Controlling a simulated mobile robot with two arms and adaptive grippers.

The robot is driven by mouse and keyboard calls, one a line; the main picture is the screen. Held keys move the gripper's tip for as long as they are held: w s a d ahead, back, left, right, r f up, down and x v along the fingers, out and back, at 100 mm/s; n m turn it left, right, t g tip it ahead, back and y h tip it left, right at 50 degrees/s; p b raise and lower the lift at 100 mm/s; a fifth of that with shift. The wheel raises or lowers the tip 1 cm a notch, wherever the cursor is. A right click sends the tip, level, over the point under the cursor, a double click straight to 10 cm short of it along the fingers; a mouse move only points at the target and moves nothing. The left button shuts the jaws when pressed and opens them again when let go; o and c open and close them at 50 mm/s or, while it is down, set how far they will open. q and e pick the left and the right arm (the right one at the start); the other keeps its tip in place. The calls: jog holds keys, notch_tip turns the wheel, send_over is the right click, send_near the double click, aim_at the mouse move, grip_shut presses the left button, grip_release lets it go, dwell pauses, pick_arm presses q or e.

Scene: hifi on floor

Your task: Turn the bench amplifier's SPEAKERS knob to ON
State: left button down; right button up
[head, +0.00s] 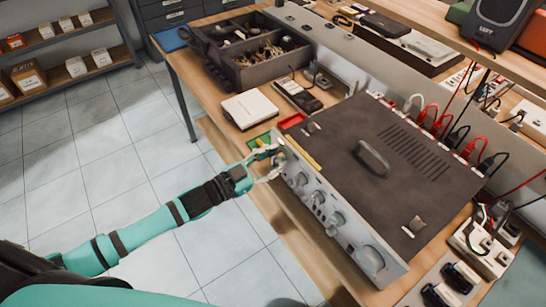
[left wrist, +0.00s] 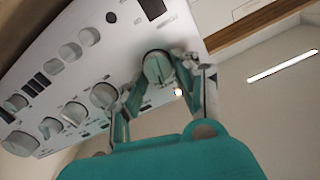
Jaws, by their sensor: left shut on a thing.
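The amplifier (head: 385,160) is a wide unit with a dark top and a silver front panel, sitting on the wooden bench. My left gripper (head: 272,163) is at the left end of that panel. In the left wrist view its two fingers (left wrist: 160,85) are shut around a round silver knob (left wrist: 157,66), one on each side. A dark pointer line shows on the knob's face. The lettering around it is too small to read, so I cannot confirm SPEAKERS or ON. In the head view the fingers mostly hide this knob. My right gripper is not in view.
Other knobs (head: 335,219) line the panel, with a large dial (head: 370,260) at the right end. A white box (head: 250,109), a handheld meter (head: 298,95) and a dark parts case (head: 262,60) lie behind and left. Cables (head: 430,117) leave the amplifier's rear. Floor is clear at left.

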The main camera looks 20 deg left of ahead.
pick_arm(q)
jog(key=shift+d+m, duration=0.1)
jog(key=shift+m, duration=1.4)
jog(key=c, duration=1.1)
grip_release()
jog(key=shift+s, duration=0.1)
jog(key=v, duration=1.2)
